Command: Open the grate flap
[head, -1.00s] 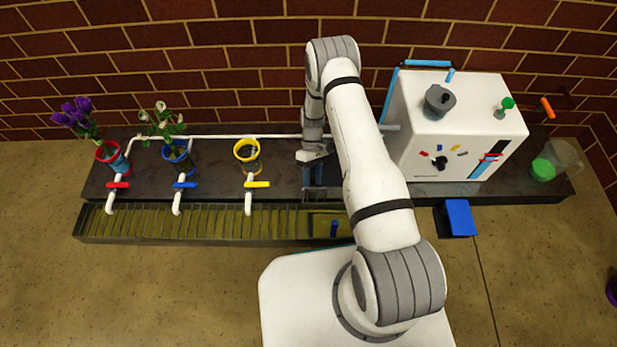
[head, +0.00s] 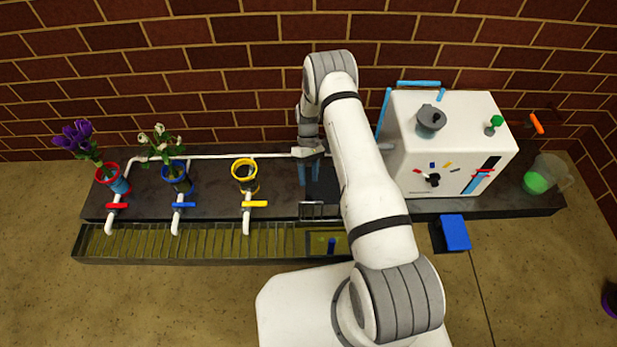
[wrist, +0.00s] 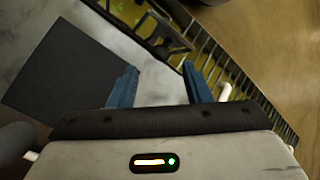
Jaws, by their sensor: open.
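The grate flap (head: 319,210) is a small dark barred frame at the right part of the trough. It stands raised at the counter's front edge, and the trough opening (head: 318,242) in front of it is uncovered. A blue object (head: 332,245) shows inside this opening. In the wrist view the flap (wrist: 168,38) stands up beside the trough's bars, ahead of my fingers. My arm hides the trough's right end.
The slatted grate (head: 185,242) runs left along the trough. Taps with red, blue and yellow (head: 254,204) handles stand behind it, with vases and a yellow-rimmed pot (head: 245,172). A white machine (head: 450,140) is right of my arm. A dark square (wrist: 62,75) lies on the counter.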

